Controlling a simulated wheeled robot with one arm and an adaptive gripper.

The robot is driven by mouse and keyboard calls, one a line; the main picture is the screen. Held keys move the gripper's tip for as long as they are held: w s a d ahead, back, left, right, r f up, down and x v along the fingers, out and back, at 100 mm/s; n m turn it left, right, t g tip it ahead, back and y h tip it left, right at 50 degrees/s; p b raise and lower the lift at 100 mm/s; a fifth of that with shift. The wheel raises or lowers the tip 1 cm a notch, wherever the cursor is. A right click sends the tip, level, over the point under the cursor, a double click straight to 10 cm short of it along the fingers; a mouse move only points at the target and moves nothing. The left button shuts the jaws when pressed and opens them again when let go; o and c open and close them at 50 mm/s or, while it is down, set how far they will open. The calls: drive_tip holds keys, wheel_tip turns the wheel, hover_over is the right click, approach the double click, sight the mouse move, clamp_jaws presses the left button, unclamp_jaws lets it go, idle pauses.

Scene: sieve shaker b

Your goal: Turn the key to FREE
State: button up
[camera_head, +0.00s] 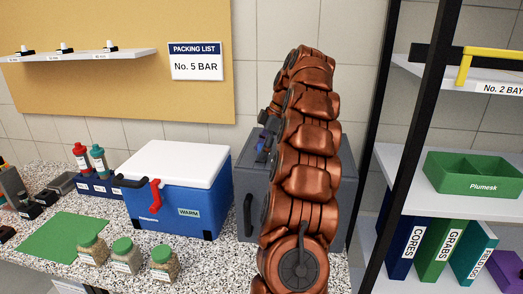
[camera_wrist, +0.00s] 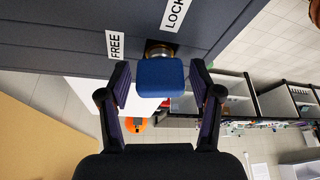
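The key has a blue block-shaped head (camera_wrist: 160,78) on a round metal lock in a dark grey face, seen in the wrist view. A white FREE label (camera_wrist: 115,45) lies to its upper left and a LOCK label (camera_wrist: 174,14) above it, cut by the frame edge. My gripper (camera_wrist: 159,74) is open, one purple finger on each side of the key head, with narrow gaps showing. In the head view a grey box (camera_head: 247,181) stands on the counter; my copper arm covers much of it, and the key cannot be made out there.
A blue cooler (camera_head: 192,221) with a white lid and red latch stands left of the grey box. Several jars (camera_head: 123,252) stand near the counter's front edge. A black-framed shelf rack (camera_head: 415,140) rises on the right. A green mat (camera_head: 60,238) lies at left.

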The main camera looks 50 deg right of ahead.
drive_tip(key=shift+o, duration=0.4)
drive_tip(key=shift+f+b, duration=0.1)
drive_tip(key=shift+b, duration=0.3)
drive_tip(key=m+b, duration=0.1)
drive_tip(key=b, duration=0.1)
drive_tip(key=shift+f+m+t+h+b, duration=0.15)
drive_tip(key=shift+m+t+h+b, duration=0.15)
drive_tip(key=shift+m+b, duration=0.1)
drive_tip(key=m+h+b, duration=0.1)
drive_tip(key=m+b, duration=0.2)
drive_tip(key=b, duration=0.2)
drive_tip(key=shift+m+t, duration=0.4)
drive_tip(key=shift+m+h+b, duration=0.3)
drive_tip(key=shift+m+b, duration=0.05)
drive_tip(key=shift+m, duration=0.05)
drive_tip(key=shift+s+r+m, duration=0.1)
drive_tip(key=shift+r+m, duration=0.15)
drive_tip(key=shift+m, duration=0.05)
drive_tip(key=shift+r+m+h, duration=0.1)
drive_tip(key=shift+m+h, duration=0.4)
drive_tip(key=shift+m, duration=0.7)
drive_tip(key=shift+m+h+p, duration=0.4)
drive_tip(key=shift+m+p, duration=0.1)
drive_tip(key=shift+m, duration=0.3)
drive_tip(key=shift+m, duration=0.3)
